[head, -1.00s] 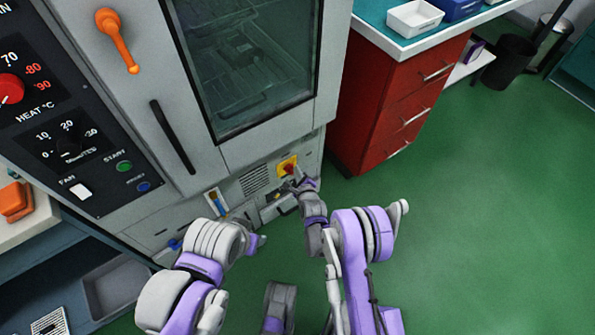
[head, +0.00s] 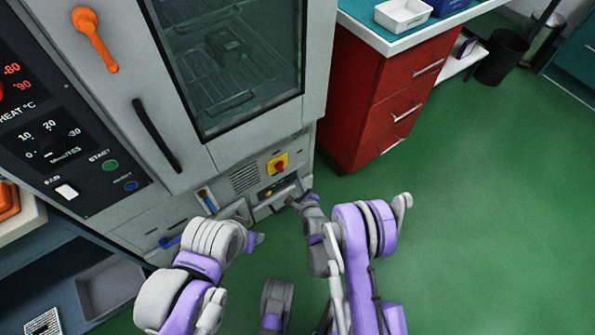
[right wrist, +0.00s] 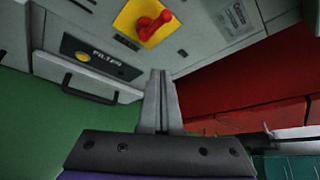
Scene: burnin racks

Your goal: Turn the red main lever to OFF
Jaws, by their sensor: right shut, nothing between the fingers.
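The red main lever (head: 279,166) sits on a yellow plate (head: 270,170) low on the front of the grey cabinet. It also shows at the top of the right wrist view as a red lever (right wrist: 154,25) on its yellow plate (right wrist: 130,21). My right gripper (head: 295,200) is below the lever in the head view, apart from it. In the right wrist view its fingers (right wrist: 160,75) are together and empty, pointing toward the cabinet below the lever. My left arm is at lower left in the head view; its fingers are not clearly visible.
A FILTER drawer (right wrist: 90,85) with a dark handle is beside my right fingers. Blue-handled parts (head: 170,242) are low on the cabinet. A red drawer unit (head: 385,95) stands right of the cabinet. Green floor (head: 480,220) is open at the right.

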